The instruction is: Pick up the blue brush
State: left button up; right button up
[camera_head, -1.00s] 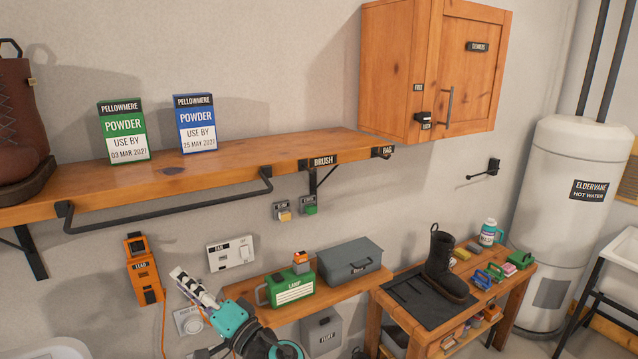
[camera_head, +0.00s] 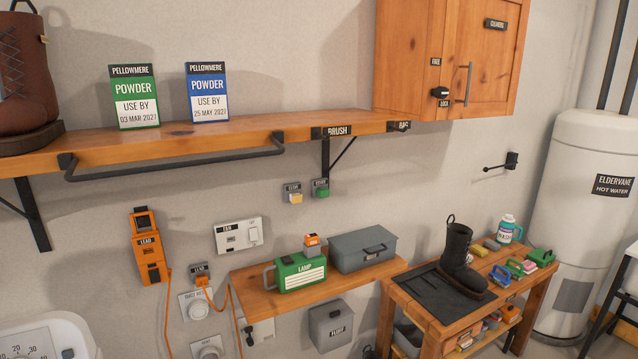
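A small blue item (camera_head: 500,276) that looks like the blue brush lies on the wooden workbench (camera_head: 440,321) at the right, just right of the dark boot (camera_head: 458,258). It is small in the picture, so its bristles cannot be made out. Similar green (camera_head: 514,268) and pink (camera_head: 528,265) items lie close beside it, with a larger green one (camera_head: 541,257) at the right end. Neither of my grippers is in view.
A dark mat (camera_head: 428,296) lies under the boot. A bottle (camera_head: 508,230) stands at the bench's back. The upper shelf (camera_head: 240,134) has a "BRUSH" label (camera_head: 336,131).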

aim_at(504, 280)
jog(key=k+l+u, duration=0.1)
jog(key=u, duration=0.25)
jog(key=k+l+u, duration=0.15)
jog(key=u, duration=0.2)
jog(key=k+l+u, duration=0.15)
jog(key=u, duration=0.2)
jog(key=l+z, duration=0.1)
jog(key=z, duration=1.8)
